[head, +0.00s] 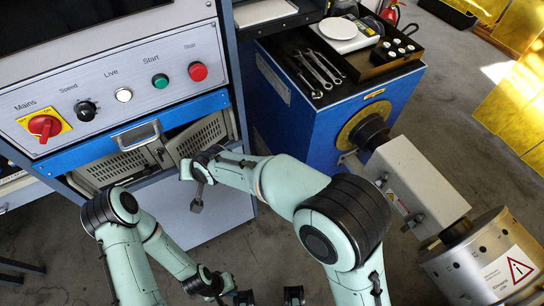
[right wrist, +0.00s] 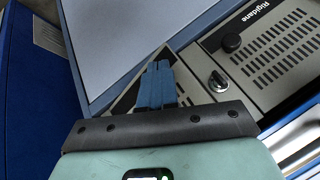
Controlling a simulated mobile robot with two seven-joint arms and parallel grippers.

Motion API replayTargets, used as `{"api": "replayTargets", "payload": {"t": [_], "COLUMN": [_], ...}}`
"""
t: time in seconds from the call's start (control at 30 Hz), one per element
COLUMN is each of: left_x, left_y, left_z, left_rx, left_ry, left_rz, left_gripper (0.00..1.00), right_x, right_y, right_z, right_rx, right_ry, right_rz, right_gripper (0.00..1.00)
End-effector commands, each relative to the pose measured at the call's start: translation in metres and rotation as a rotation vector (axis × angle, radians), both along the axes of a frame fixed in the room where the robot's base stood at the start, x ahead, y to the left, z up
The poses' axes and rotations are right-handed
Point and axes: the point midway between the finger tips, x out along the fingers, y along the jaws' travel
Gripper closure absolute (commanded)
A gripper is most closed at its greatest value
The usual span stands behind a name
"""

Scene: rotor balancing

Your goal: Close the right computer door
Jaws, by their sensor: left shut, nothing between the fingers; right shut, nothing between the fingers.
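The right computer door (head: 203,134) is a grey vented panel under the blue drawer of the control cabinet. It slants against the left computer door (head: 118,166) and looks slightly ajar. My right wrist hides its lower right part in the head view. In the right wrist view my right gripper (right wrist: 158,82) is shut and empty, its blue fingers overlapping the right computer door (right wrist: 124,103). I cannot tell whether they touch it. The left computer door (right wrist: 265,60) shows there upside down, with a black knob and a lock. My left gripper (head: 242,297) is shut, low in the head view, away from the doors.
Above the doors are the blue drawer's metal handle (head: 137,135) and a panel with a red mains switch (head: 44,126). A blue machine bench (head: 300,118) with wrenches and a scale stands to the right. Below the doors is a plain cabinet front (head: 222,213).

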Motion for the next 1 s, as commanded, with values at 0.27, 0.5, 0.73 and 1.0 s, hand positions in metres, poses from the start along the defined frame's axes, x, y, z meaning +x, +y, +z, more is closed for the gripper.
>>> {"api": "replayTargets", "payload": {"t": [0.27, 0.5, 0.73, 1.0], "left_x": [0.005, 0.008, 0.009, 0.009], "left_y": [0.0, 0.0, 0.0, 0.0], "left_z": [0.009, 0.015, 0.017, 0.017], "left_rx": [0.0, 0.0, 0.0, 0.0], "left_ry": [-0.006, -0.009, -0.01, -0.01], "left_rz": [0.0, 0.0, 0.0, 0.0], "left_gripper": [1.0, 1.0, 1.0, 1.0], "right_x": [0.018, 0.032, 0.039, 0.041], "right_y": [0.034, 0.046, 0.051, 0.051], "right_z": [0.001, 0.001, 0.001, 0.001], "right_rx": [-0.003, -0.001, 0.001, 0.004], "right_ry": [-0.006, -0.004, -0.002, -0.004], "right_rz": [-0.188, -0.304, -0.352, -0.36], "right_gripper": [1.0, 1.0, 1.0, 1.0]}}
